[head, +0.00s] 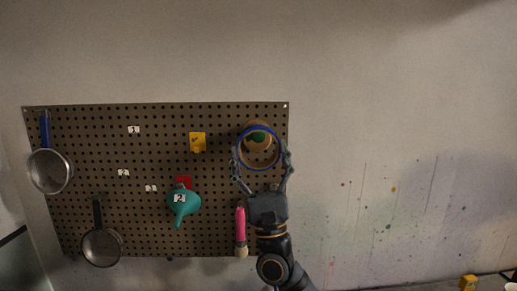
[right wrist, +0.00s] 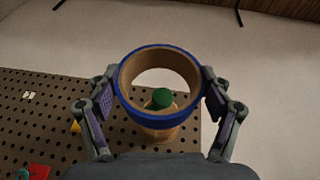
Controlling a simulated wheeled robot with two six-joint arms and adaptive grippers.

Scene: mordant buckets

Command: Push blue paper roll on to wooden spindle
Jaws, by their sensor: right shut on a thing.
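The blue paper roll (head: 237,158) is a ring with a blue outside and a brown cardboard inside; it also shows in the right wrist view (right wrist: 140,107). My right gripper (head: 261,165) is shut on it, with one finger at each side of the ring. The wooden spindle (right wrist: 158,133) stands out from the pegboard and has a green tip (right wrist: 162,98). In both views the green tip shows through the roll's opening. I cannot tell whether the tip is inside the ring or behind it. My left gripper is not in view.
The pegboard (head: 100,140) hangs on a pale wall. It holds two pans (head: 50,171), a teal funnel (head: 183,203), a yellow holder (head: 198,142) and a pink-handled brush (head: 240,225) close to my right arm.

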